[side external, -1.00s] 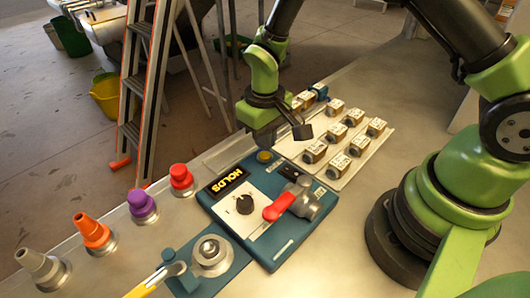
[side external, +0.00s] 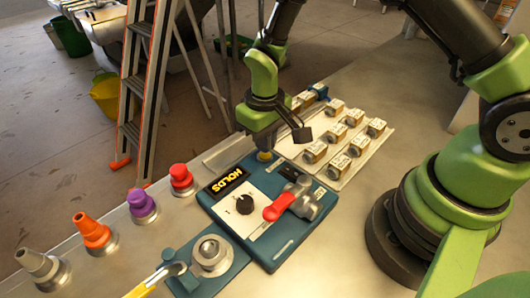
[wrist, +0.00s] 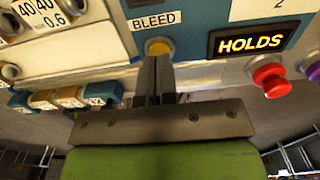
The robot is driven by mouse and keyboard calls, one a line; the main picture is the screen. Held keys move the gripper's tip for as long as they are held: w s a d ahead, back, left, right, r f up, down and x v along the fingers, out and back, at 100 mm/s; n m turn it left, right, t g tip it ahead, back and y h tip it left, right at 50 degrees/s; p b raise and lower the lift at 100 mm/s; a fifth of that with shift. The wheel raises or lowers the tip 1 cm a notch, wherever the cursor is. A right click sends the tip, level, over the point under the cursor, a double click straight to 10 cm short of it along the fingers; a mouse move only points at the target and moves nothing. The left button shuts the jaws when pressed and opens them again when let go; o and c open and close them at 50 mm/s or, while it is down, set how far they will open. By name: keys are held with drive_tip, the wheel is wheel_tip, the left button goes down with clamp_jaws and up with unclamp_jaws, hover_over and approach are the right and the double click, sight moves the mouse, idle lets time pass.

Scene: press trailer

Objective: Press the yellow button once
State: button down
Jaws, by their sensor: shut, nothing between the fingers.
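The yellow button (side external: 265,156) is at the far corner of the blue control panel (side external: 284,254), beyond the lit HOLDS display. In the wrist view the yellow button (wrist: 159,45) sits beside the BLEED label. My gripper (side external: 264,148) is shut and empty, pointing down over the button. In the wrist view the closed fingertips (wrist: 157,60) overlap the button's near edge and hide part of it. I cannot tell whether they touch it or whether it is pressed in.
The panel also carries a black knob (side external: 244,204) and a red-handled valve (side external: 279,207). Red (side external: 181,177), purple (side external: 141,203), orange (side external: 93,230) and grey (side external: 40,264) plugs stand along the left. A tray of small labelled blocks (side external: 335,108) lies behind the panel on the right.

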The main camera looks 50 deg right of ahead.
drive_tip(key=shift+f, duration=0.65)
drive_tip(key=shift+f, duration=0.25)
idle(0.3)
wheel_tip(320, 180, up, 11)
idle(0.8)
idle(0.4)
drive_tip(key=s+d+r+m+t+y, duration=0.2)
drive_tip(key=s+r+m+t, duration=0.2)
drive_tip(key=s+r, duration=1.2)
drive_tip(key=t, duration=0.3)
drive_tip(key=shift+s+d+r, duration=0.35)
drive_tip(key=shift+s+d, duration=0.05)
